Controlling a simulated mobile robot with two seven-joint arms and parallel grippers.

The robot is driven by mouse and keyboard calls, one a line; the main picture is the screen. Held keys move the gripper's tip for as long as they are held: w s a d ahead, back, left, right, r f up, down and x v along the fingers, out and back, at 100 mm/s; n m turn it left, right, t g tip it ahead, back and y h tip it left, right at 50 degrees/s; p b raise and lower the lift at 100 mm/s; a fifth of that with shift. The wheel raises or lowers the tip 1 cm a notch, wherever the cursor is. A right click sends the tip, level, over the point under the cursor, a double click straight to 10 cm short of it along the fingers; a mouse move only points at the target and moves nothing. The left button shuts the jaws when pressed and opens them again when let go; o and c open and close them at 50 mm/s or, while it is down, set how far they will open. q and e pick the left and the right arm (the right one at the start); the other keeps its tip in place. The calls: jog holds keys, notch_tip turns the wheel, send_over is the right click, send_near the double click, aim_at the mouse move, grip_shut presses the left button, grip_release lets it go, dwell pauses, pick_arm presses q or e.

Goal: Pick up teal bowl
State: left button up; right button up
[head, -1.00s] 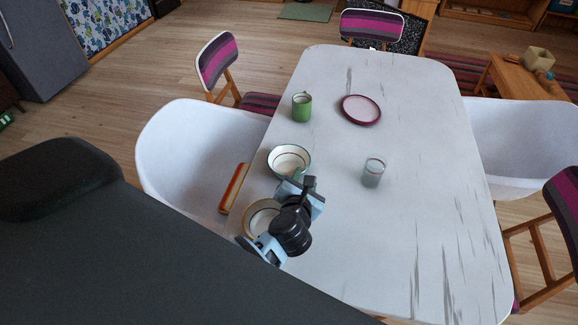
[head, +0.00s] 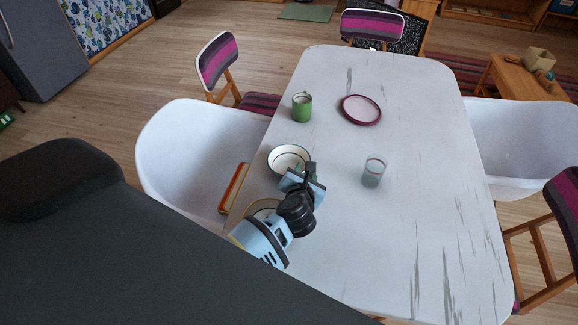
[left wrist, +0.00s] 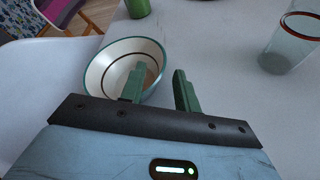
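The teal bowl (head: 286,155), cream inside with a teal rim, stands upright on the table near its left edge. It also shows in the left wrist view (left wrist: 107,72). My left gripper (left wrist: 158,88) is open at the bowl's near right side. One green finger overlaps the bowl's inside in that view, and the other is outside the rim over the table. I cannot tell whether either finger touches the bowl. In the head view the left gripper (head: 307,176) covers part of the bowl's near right rim. My right gripper is not in view.
The white table (head: 400,230) also holds a green mug (head: 301,108), a purple-rimmed plate (head: 361,110) and a clear glass (head: 373,172). A tan-rimmed bowl (head: 262,205) is mostly hidden behind my arm. A white chair (head: 190,150) stands at the left. The table's right side is clear.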

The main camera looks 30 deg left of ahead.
pick_arm(q)
jog(key=x, duration=0.3)
jog(key=shift+w, duration=0.1)
grip_shut()
dwell(0.4)
